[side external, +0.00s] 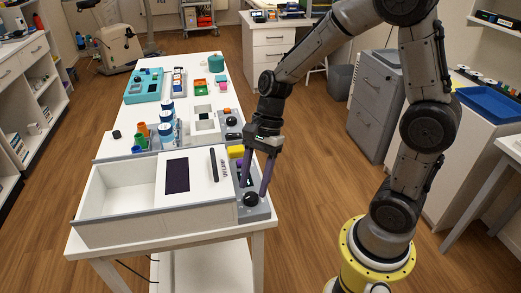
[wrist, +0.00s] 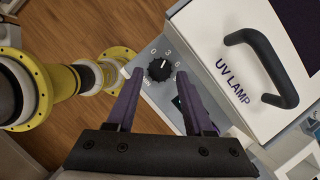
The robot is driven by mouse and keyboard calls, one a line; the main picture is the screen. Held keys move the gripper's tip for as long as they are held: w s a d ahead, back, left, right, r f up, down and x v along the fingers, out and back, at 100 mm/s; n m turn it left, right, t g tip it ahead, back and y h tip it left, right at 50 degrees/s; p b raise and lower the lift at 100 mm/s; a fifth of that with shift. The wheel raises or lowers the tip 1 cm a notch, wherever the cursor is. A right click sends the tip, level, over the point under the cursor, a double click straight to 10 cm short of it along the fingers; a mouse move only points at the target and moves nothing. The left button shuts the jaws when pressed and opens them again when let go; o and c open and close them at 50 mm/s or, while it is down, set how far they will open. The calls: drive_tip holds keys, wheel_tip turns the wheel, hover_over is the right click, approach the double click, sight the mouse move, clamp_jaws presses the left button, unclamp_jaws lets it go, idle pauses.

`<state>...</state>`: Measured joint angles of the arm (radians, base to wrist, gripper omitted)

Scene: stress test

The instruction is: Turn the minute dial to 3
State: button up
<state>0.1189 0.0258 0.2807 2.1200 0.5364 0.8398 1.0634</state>
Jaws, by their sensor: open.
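The minute dial (wrist: 159,69) is a round black knob on the grey front panel of the UV lamp box, with 0, 3, 6 and MIN printed around it. In the side view the dial (side external: 251,199) is at the box's near right corner. My gripper (side external: 254,189) points down over it with its purple fingers apart. In the wrist view the fingertips of my gripper (wrist: 160,75) lie on either side of the dial; whether they touch it I cannot tell. The dial's pointer is too small to read surely.
The UV lamp box (side external: 90,230) has a white lid with a black handle (wrist: 278,70). Cups and blue-white jars (side external: 167,125) stand behind it. Another panel with black knobs (side external: 231,120) is farther back along the table.

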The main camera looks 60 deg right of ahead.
drive_tip(key=v, duration=1.1)
drive_tip(key=shift+r, duration=0.25)
drive_tip(key=s+a+r+n+t+h, duration=0.2)
drive_tip(key=s+a+r+n, duration=0.15)
drive_tip(key=s, duration=0.35)
drive_tip(key=s+d+f+n+t+h, duration=0.1)
drive_tip(key=s+n, duration=0.5)
drive_tip(key=n, duration=0.8)
drive_tip(key=d+t+h, duration=0.1)
drive_tip(key=d+t, duration=0.1)
drive_tip(key=d, duration=0.1)
drive_tip(key=shift+s+f+t+h, duration=0.2)
drive_tip(key=shift+f+t+h, duration=0.1)
drive_tip(key=shift+f, duration=0.1)
drive_tip(key=shift+n, duration=0.25)
